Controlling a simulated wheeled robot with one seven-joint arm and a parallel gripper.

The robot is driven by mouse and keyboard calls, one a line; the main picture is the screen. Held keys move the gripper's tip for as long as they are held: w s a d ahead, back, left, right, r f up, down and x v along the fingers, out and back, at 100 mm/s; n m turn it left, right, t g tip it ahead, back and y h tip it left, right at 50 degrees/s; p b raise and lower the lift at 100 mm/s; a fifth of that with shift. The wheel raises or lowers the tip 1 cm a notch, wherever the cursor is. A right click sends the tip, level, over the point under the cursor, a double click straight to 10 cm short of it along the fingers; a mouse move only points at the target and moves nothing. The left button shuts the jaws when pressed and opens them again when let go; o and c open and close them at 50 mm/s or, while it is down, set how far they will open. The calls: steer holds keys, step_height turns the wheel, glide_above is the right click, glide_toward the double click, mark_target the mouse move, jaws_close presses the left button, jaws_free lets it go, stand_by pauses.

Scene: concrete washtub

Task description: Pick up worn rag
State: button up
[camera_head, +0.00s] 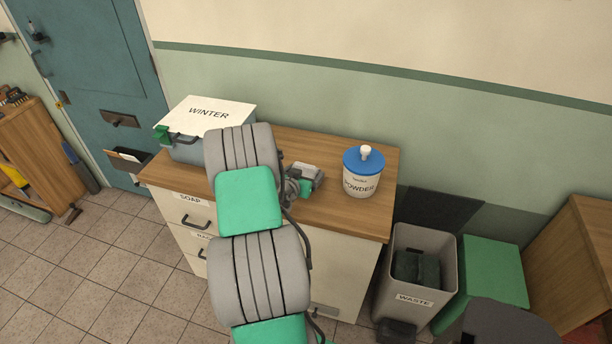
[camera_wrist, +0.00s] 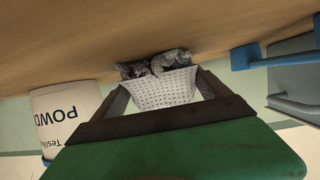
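My gripper (camera_wrist: 162,84) shows in the wrist view as a green body with two dark fingers set wide apart. A crumpled grey patterned cloth (camera_wrist: 155,66), likely the worn rag, lies on the wooden top just beyond the fingertips. A pale dotted piece (camera_wrist: 162,90) hangs between the fingers and joins the grey folds; I cannot tell whether it is part of the same cloth. No finger is clearly seen pressing on it. In the head view my arm hides most of this spot, and only a small grey patch (camera_head: 306,172) shows beside the green gripper.
A powder tub (camera_head: 362,175) with a blue lid stands to the right on the cabinet top (camera_head: 340,214). A case marked WINTER (camera_head: 207,114) stands at the left. A waste bin (camera_head: 413,290) and a green box (camera_head: 492,268) stand on the floor at right.

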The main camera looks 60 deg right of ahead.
steer(key=c, duration=0.9)
